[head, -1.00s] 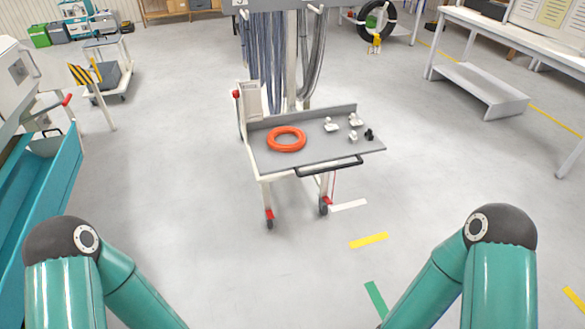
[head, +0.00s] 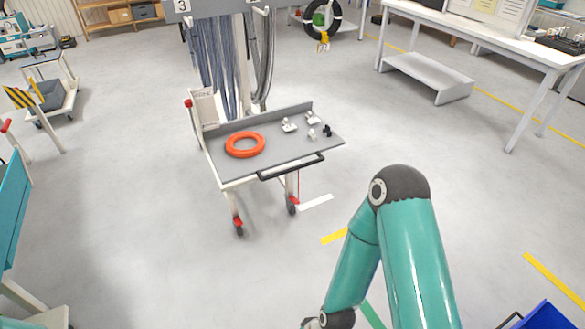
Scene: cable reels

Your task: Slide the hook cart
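The hook cart (head: 225,170) stands on the floor ahead of me in the head view, left of the middle. It has a grey tray top, a black push handle (head: 291,166) on its near edge and red-capped casters. Grey and blue cables hang from its upright at the back. An orange ring (head: 245,145) and several small white and black fittings lie on the tray. My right arm is in front and right of the cart, apart from it; its gripper is below the frame edge. My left arm and gripper are out of view.
White, yellow and green tape marks lie on the floor near the cart, including a white strip (head: 315,202). A teal bench (head: 10,205) is at the left edge. A white table (head: 470,42) and grey step (head: 427,75) stand right. A blue bin (head: 545,316) is bottom right.

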